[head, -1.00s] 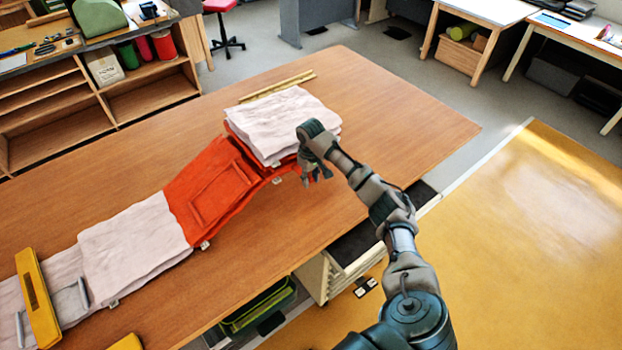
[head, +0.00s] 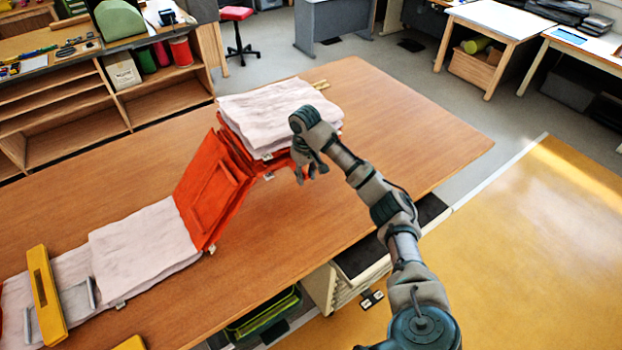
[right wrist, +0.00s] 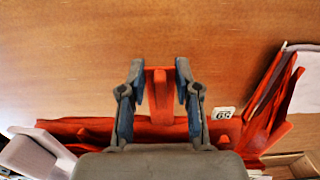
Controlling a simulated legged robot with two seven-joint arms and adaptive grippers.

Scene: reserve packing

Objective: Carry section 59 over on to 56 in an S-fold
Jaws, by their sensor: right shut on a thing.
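A long folded strip runs along the table, with white and orange-red sections. Its far end is a stack with a white top layer (head: 280,115) over orange-red layers. A hinged orange-red section (head: 212,190) slopes steeply from the stack down to a flat white section (head: 145,248). My right gripper (head: 312,172) is at the stack's near right side. In the right wrist view, my right gripper (right wrist: 160,85) is shut on an orange-red tab (right wrist: 158,92) between its fingers. A small numbered label (right wrist: 223,113) lies beside it; its number is not clearly legible. My left gripper is not in view.
A yellow bar (head: 46,295) lies across the strip at the left, by grey metal handles. The table (head: 400,130) is clear right of the stack. Shelves (head: 70,130) stand behind at the left.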

